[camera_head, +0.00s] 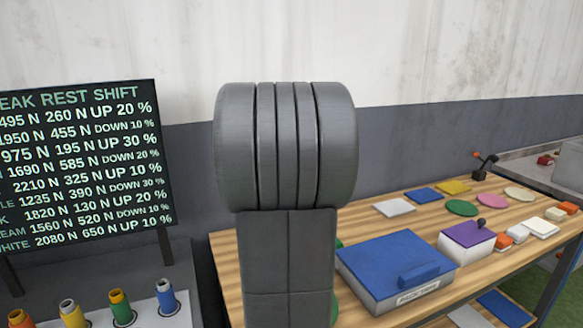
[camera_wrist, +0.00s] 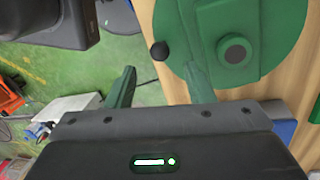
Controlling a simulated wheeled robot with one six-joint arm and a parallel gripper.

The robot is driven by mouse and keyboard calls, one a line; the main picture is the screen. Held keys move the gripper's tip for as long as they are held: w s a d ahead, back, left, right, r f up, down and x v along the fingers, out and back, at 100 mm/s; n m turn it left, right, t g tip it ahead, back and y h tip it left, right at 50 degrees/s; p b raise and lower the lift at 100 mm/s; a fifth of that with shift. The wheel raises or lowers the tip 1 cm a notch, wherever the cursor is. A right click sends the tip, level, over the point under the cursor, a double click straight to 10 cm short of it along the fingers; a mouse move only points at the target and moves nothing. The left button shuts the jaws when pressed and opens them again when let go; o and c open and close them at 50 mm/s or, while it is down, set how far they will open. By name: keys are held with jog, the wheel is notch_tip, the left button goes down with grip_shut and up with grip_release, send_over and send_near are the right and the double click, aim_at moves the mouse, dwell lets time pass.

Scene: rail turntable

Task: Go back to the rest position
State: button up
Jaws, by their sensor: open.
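My gripper (camera_wrist: 160,88) shows in the wrist view with its two green fingers spread apart and nothing between them. Its right finger lies in the picture close to a round green plate (camera_wrist: 275,30) with a dark knob on a green block (camera_wrist: 237,50). I cannot tell whether they touch. A small black ball (camera_wrist: 159,50) shows beside the green plate. In the head view my own grey arm fills the middle and hides part of the table; the gripper does not show there.
A wooden table (camera_head: 225,259) holds a blue-lidded box (camera_head: 390,258), a purple-topped box (camera_head: 467,238) and several coloured plates. A dark board (camera_head: 85,165) with text stands at left above several coloured bottles (camera_head: 121,305). Green floor (camera_wrist: 40,70) shows at left in the wrist view.

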notch_tip(320, 180, up, 7)
jog(key=w, duration=0.1)
jog(key=f, duration=0.4)
jog(key=s+f, duration=0.1)
jog(key=f, duration=0.3)
jog(key=s+f, duration=0.1)
jog(key=f, duration=0.4)
jog(key=shift+s+d, duration=0.15)
jog(key=shift+d+f, duration=0.15)
jog(key=shift+f, duration=0.2)
jog(key=d+n, duration=0.1)
jog(key=w+n, duration=0.1)
jog(key=shift+d+r+n, duration=0.1)
jog(key=shift+d+n, duration=0.25)
jog(key=shift+n, duration=0.05)
jog(key=shift+w+d+n+t+h, duration=0.2)
jog(key=shift+w+d+n, duration=0.3)
jog(key=shift+n, duration=0.35)
jog(key=shift+w+d+n+t+h, duration=0.1)
jog(key=shift+w+d+n+h, duration=0.3)
jog(key=shift+n, duration=0.45)
jog(key=shift+w, duration=0.1)
